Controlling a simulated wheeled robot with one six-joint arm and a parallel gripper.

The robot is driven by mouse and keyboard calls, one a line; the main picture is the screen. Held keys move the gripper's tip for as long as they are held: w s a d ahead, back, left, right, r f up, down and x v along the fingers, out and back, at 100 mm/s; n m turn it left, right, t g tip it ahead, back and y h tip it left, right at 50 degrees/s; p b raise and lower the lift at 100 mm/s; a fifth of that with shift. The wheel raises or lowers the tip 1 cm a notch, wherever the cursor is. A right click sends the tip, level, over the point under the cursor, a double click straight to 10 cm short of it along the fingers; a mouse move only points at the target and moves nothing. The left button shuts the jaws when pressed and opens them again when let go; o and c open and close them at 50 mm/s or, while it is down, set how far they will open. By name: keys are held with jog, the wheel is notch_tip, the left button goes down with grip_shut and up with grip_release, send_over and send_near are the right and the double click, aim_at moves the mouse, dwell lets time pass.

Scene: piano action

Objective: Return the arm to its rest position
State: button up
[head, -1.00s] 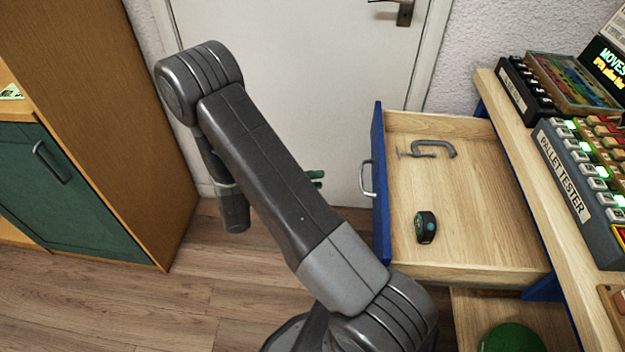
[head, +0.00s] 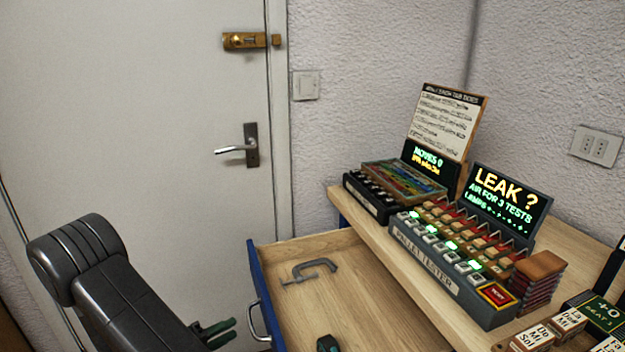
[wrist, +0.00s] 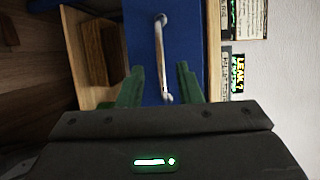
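My arm is at the lower left of the head view, folded in front of the white door. My gripper (head: 222,328) has green fingers that point right, toward the open blue-fronted drawer (head: 262,290), with a gap to its handle. In the wrist view my gripper (wrist: 161,85) has its two fingers apart with nothing held between them. The silver drawer handle (wrist: 162,50) shows ahead between the fingers, against the blue drawer front (wrist: 185,40).
The drawer holds a grey C-clamp (head: 312,268) and a dark watch-like item (head: 327,343). The pallet tester (head: 425,258), a LEAK display (head: 505,205) and note blocks (head: 535,336) crowd the bench at right. The door (head: 130,110) stands behind my arm.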

aim_at(250, 318)
jog(key=shift+x, duration=3.55)
jog(key=shift+s+r, duration=0.1)
